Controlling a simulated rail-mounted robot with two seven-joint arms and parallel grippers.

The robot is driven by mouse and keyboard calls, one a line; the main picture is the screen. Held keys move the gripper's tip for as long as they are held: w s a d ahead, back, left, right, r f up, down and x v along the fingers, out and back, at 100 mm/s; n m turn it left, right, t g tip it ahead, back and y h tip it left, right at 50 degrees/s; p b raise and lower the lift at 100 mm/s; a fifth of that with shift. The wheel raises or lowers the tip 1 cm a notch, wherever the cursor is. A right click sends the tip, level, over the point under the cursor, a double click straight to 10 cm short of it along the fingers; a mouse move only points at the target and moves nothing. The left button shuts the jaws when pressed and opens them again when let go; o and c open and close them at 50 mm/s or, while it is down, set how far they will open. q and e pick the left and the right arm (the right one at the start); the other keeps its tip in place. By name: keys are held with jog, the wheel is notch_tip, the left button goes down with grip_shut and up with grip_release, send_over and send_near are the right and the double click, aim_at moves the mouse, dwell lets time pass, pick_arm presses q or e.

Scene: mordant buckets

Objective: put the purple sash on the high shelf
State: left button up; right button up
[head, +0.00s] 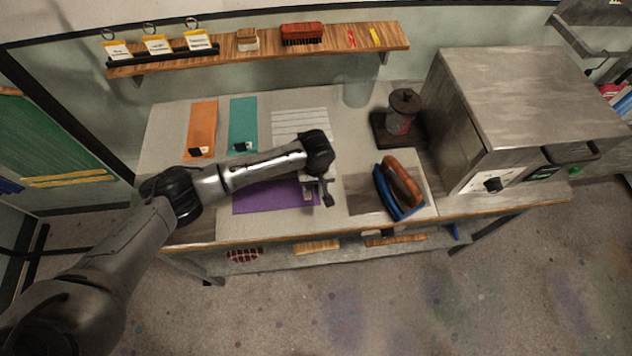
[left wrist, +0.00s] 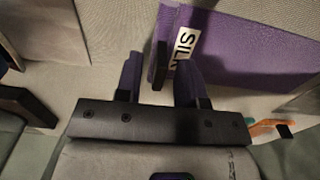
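The purple sash (head: 262,199) lies flat on the worktable, partly hidden by my left arm. In the left wrist view the purple sash (left wrist: 255,48) shows a white label reading "SIL…" and a dark tab at its near edge. My left gripper (head: 325,198) is over the right end of the sash. In the left wrist view its two fingers (left wrist: 157,82) are apart, with the dark tab beyond and partly between them; I cannot tell whether they touch it. The high shelf (head: 270,54) is a wooden board on the back wall. My right gripper is out of view.
An orange sash (head: 201,126), a teal sash (head: 243,120) and a striped white cloth (head: 299,124) lie behind. An iron (head: 400,188), a dark-lidded jar (head: 402,112) and a large metal oven (head: 515,85) stand right. The shelf holds a brush (head: 302,34), a small block (head: 247,40) and hanging tags.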

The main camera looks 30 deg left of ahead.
pick_arm(q)
notch_tip(320, 180, up, 12)
jog(key=p, duration=0.1)
dwell(0.4)
jog(key=shift+f, duration=0.1)
jog(key=s+d+f+m+t+h, duration=0.1)
jog(key=s+d+f+m+h, duration=0.15)
jog(key=s+d+f, duration=0.4)
jog(key=s+d+f+m+t+h, duration=0.1)
jog(key=s+f+m, duration=0.25)
jog(key=s, duration=0.55)
jog(key=s+a+m+y, duration=0.1)
jog(key=s+a, duration=0.4)
jog(key=s, duration=0.3)
jog(key=s+a+r+m+t+y, duration=0.1)
jog(key=s+a+y, duration=0.1)
jog(key=s+a, duration=0.3)
jog(key=s, duration=0.4)
jog(key=shift+s+m+t, duration=0.3)
